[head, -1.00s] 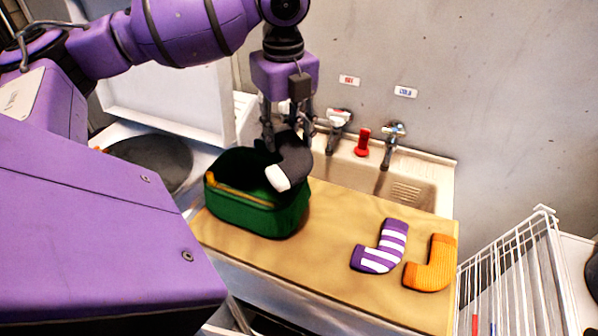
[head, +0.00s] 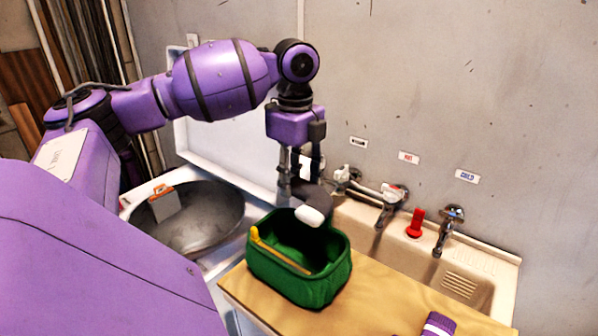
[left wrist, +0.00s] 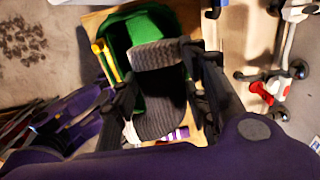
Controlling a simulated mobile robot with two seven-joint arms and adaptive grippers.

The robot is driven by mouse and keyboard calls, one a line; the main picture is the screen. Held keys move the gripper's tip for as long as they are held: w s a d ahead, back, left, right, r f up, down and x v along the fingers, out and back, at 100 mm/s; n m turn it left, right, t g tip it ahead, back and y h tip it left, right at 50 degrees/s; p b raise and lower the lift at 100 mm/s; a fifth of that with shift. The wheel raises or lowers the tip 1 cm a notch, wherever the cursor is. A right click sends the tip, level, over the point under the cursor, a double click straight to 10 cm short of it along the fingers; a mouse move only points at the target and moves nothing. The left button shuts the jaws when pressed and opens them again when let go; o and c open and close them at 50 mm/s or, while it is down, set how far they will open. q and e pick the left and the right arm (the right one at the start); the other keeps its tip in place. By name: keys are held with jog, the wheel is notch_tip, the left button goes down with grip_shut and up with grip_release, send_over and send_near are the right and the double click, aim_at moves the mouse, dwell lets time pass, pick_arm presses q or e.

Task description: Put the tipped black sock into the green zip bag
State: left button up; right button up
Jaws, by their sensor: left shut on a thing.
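The black sock (head: 324,200) with a white tip hangs in my left gripper (head: 302,188). In the head view it shows over the back rim of the green zip bag (head: 302,292). The bag stands open on the wooden board, with a yellow zip strip along its left side and a dark inside. In the left wrist view my left gripper (left wrist: 155,75) has the grey-black ribbed sock (left wrist: 160,92) between its fingers, with the green bag (left wrist: 117,38) behind it. Whether the sock touches the bag is unclear. My right gripper is not in view.
A sink (head: 472,272) with several taps and a red object (head: 415,222) lies behind the board (head: 385,300). A purple-and-white striped sock (head: 438,325) is cut off at the bottom edge. An open-topped drum (head: 195,228) is left of the bag.

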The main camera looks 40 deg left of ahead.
aim_at(296, 223)
pick_arm(q)
notch_tip(296, 223, down, 3)
jog(key=shift+f+b, duration=0.1)
jog(key=shift+b, duration=0.45)
jog(key=shift+f, duration=1.1)
jog(key=o, duration=1.2)
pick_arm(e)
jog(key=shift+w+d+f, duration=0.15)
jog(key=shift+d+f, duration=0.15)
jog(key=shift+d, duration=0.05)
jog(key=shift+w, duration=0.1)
